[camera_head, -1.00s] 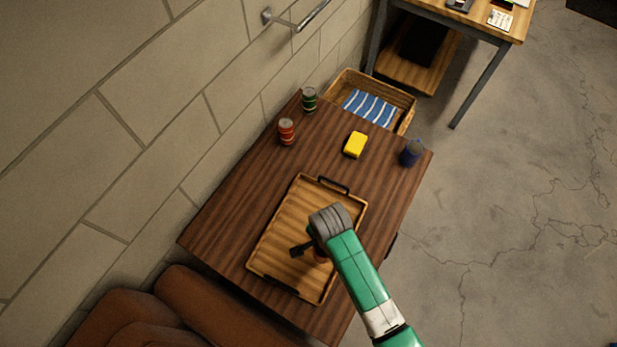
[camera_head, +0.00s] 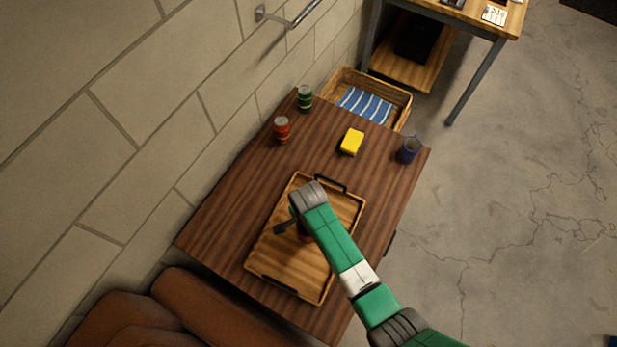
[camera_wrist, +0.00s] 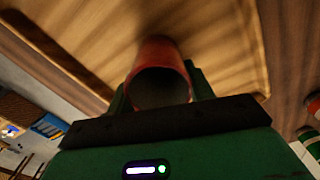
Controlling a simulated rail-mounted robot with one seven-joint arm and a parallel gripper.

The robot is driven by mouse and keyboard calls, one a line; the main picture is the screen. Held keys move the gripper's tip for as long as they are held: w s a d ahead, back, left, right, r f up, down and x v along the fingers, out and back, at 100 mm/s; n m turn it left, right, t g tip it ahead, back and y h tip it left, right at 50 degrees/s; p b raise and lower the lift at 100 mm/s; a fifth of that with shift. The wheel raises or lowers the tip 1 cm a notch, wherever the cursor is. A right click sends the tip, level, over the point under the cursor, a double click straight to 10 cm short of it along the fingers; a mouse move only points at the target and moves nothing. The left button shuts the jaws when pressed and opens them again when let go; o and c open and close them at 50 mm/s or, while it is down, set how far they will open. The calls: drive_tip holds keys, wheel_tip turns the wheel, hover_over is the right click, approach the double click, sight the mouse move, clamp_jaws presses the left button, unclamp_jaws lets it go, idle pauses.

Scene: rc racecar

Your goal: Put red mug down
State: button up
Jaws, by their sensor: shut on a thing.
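The red mug (camera_wrist: 160,68) shows in the wrist view with its round opening toward the camera. My gripper (camera_wrist: 159,90) is shut on it, with a green finger at each side. In the head view my gripper (camera_head: 290,228) is over the middle of the wooden tray (camera_head: 270,268), and only a small reddish part of the mug (camera_head: 305,237) shows beside my arm. I cannot tell whether the mug touches the tray.
A red can (camera_head: 282,130), a green can (camera_head: 304,98), a yellow block (camera_head: 351,142) and a blue mug (camera_head: 408,150) stand on the dark wooden table (camera_head: 232,195) beyond the tray. A wicker basket (camera_head: 398,98) with a blue striped cloth stands behind the table.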

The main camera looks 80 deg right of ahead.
drive_tip(key=o, duration=1.1)
drive_tip(key=shift+f, duration=0.1)
drive_tip(key=shift+o, duration=0.2)
wheel_tip(320, 180, up, 12)
drive_tip(key=p, duration=0.1)
drive_tip(key=shift+p, duration=0.4)
